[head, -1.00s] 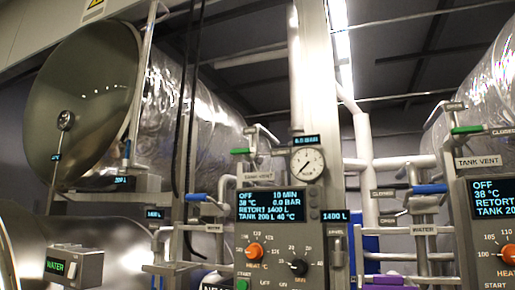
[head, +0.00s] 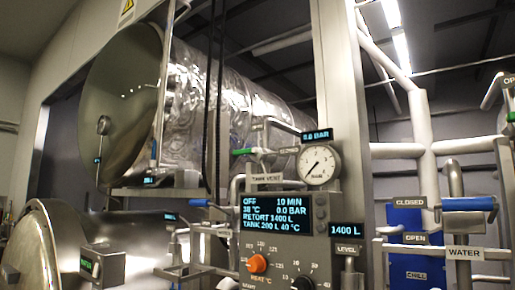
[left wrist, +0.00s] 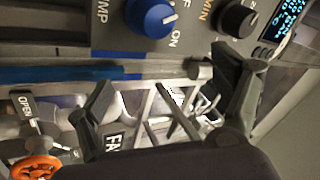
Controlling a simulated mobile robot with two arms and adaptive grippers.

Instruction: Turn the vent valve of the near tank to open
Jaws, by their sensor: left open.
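The near tank's vent valve shows in the head view as a green lever handle (head: 243,152) on a pipe, left of the round gauge. The TANK VENT label (head: 266,179) is just below it. The handle's exact angle is hard to tell at this size. The near tank (head: 195,105) is a large shiny cylinder behind it. Neither gripper shows in the head view. In the left wrist view my left gripper (left wrist: 168,108) is open with nothing between its fingers, close below a control panel with a blue knob (left wrist: 151,17). The valve does not show there.
A control panel (head: 330,262) with a display and a pressure gauge (head: 318,165) stand before the tank. A blue-handled valve (head: 468,204) is at right, and a steel post (head: 341,90) rises centrally. An orange handwheel (left wrist: 36,168) is low in the left wrist view.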

